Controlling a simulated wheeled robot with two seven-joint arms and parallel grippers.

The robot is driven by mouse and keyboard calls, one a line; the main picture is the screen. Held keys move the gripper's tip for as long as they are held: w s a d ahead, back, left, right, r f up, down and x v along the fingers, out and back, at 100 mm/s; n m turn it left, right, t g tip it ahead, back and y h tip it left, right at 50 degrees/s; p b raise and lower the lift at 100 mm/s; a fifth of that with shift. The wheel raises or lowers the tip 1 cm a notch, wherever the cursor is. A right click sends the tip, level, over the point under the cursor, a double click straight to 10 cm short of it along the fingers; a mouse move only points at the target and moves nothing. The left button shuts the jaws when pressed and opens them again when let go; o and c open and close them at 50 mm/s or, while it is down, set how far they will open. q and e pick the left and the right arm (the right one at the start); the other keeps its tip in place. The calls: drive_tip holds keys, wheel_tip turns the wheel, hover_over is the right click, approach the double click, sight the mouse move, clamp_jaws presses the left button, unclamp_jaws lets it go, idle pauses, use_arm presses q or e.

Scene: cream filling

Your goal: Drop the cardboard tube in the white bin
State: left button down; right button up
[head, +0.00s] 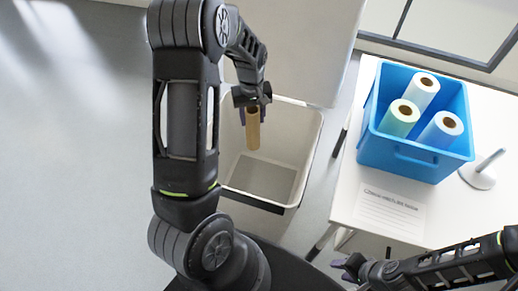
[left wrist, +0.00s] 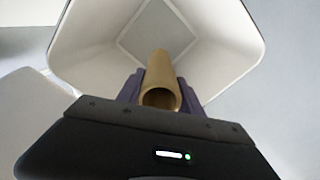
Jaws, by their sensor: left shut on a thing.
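The cardboard tube (head: 253,130) is a tan cylinder hanging upright over the white bin (head: 308,150). My left gripper (head: 252,104) is shut on its upper end. In the left wrist view the tube (left wrist: 160,80) sits between the purple fingers (left wrist: 158,92), with its open end facing the camera and the empty-looking inside of the bin (left wrist: 85,40) beyond it. My right gripper (head: 350,266) is at the bottom, near the table's front left corner, with nothing visible in it. Its finger gap is too small to tell.
A white table (head: 345,190) stands right of the bin. On it are a blue crate (head: 400,160) with three rolls, a printed sheet (head: 390,212) and a white stand with an upright rod (head: 478,178). Open grey floor (head: 70,150) lies to the left.

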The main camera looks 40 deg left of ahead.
sight(253, 129)
use_arm(q)
drive_tip(key=shift+f+b, duration=2.2)
drive_tip(key=shift+f, duration=0.8)
drive_tip(key=c, duration=0.7)
unclamp_jaws()
wheel_tip(253, 129, up, 8)
drive_tip(key=shift+f+b, duration=0.1)
drive_tip(key=shift+b, duration=0.2)
